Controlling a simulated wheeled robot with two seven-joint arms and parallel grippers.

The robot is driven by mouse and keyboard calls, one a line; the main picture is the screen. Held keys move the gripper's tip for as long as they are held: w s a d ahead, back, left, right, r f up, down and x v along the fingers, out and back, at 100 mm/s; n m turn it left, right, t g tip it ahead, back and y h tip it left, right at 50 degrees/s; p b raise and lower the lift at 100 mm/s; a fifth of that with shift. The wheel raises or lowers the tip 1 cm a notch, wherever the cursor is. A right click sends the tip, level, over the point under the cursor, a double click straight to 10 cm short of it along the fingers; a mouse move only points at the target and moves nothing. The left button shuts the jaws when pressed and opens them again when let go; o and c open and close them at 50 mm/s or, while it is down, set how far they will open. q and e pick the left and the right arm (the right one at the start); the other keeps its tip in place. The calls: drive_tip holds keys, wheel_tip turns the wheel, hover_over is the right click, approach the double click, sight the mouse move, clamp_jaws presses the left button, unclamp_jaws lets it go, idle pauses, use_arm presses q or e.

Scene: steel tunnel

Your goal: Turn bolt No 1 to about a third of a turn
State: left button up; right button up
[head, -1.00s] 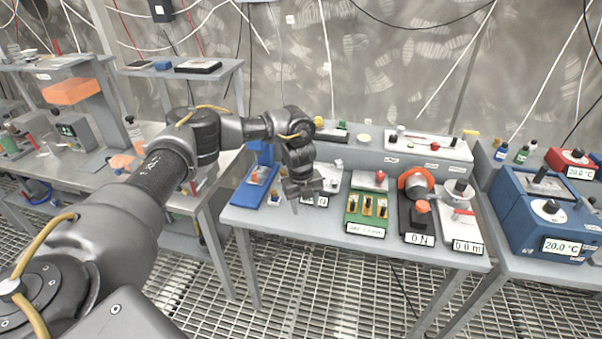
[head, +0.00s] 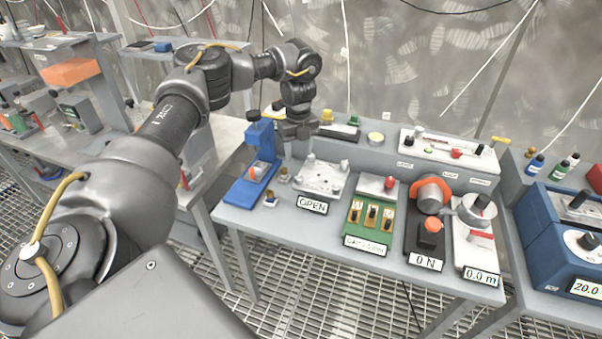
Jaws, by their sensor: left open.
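A pale metal plate (head: 322,179) with small bolts near its corners sits on the grey table, behind a label reading OPEN (head: 312,205). I cannot read any bolt number, so I cannot tell which one is No 1. My left gripper (head: 299,150) points down with its fingers apart and empty. It is above and behind the plate's left part in the picture, and seems clear of it. My right gripper is not in view.
A blue press-like stand (head: 260,160) is just left of the gripper. Right of the plate are a green board (head: 357,240), a black unit marked 0 N (head: 412,245) and a white unit marked 0.0 m (head: 490,250). A raised shelf (head: 375,155) runs behind.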

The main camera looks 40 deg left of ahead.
use_arm(q)
hover_over(299, 177)
wheel_tip(299, 177, down, 5)
drive_tip(key=shift+f+b, duration=0.1)
drive_tip(key=shift+b, duration=0.3)
wheel_tip(299, 177, down, 4)
drive_tip(key=shift+a+r+p, duration=0.1)
drive_tip(key=shift+r+p, duration=0.15)
drive_tip(key=shift+p, duration=0.2)
drive_tip(key=shift+f, duration=0.8)
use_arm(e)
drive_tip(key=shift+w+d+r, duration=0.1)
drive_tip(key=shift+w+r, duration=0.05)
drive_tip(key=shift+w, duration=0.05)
use_arm(q)
drive_tip(key=shift+c, duration=0.3)
drive_tip(key=c, duration=0.9)
